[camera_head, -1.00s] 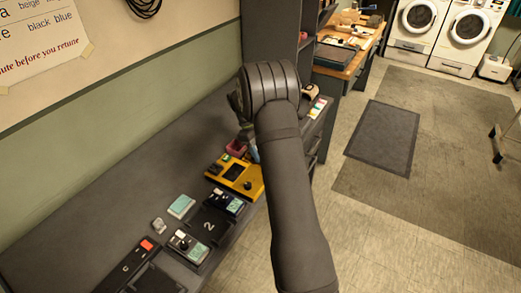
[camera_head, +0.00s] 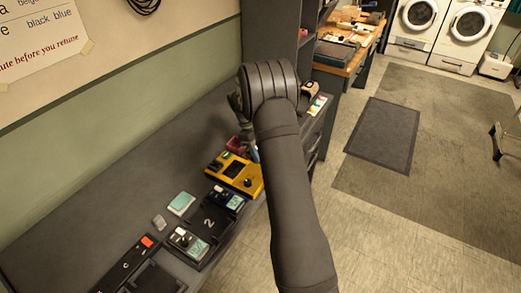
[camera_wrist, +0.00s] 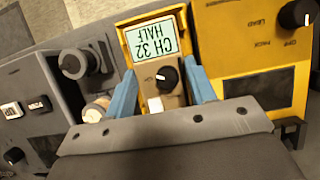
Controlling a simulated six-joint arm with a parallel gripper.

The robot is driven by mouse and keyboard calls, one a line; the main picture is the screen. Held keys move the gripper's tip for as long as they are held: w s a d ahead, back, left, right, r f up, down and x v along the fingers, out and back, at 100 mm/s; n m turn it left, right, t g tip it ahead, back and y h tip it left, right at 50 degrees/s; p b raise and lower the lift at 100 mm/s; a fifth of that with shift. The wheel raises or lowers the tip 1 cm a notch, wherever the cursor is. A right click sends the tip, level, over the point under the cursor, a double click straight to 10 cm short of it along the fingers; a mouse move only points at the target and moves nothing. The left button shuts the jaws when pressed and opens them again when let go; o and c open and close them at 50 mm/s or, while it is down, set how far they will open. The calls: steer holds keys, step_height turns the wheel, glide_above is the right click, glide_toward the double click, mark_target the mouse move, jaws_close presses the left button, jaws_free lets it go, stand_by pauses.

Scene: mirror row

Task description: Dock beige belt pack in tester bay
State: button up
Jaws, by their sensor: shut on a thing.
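My gripper (camera_wrist: 161,92) has blue fingers, shut on the two sides of the beige belt pack (camera_wrist: 172,101) in the wrist view. The pack has a light display reading "CH 32 HALF" and a black knob. A yellow edge shows along its left side and far end. The yellow tester (camera_wrist: 233,45) lies right beside it, with a dark window and a black knob. I cannot tell how deep the pack sits in a bay. In the head view, the tester (camera_head: 241,187) is on the bench by my gripper; my arm hides the pack there.
A grey unit with a knob (camera_wrist: 88,62) stands left of the pack in the wrist view. In the head view, a dark tray marked 2 (camera_head: 208,223) with two packs lies nearer on the bench (camera_head: 95,190). A pale teal-topped item (camera_head: 181,202) lies beside it. The bench's wall side is mostly clear.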

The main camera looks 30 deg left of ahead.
steer(key=o, duration=1.2)
steer(key=shift+f, duration=0.1)
steer(key=shift+c, duration=0.2)
steer(key=v, duration=1.7)
steer(key=shift+r, duration=0.25)
steer(key=x, duration=1.6)
steer(key=shift+f, duration=0.2)
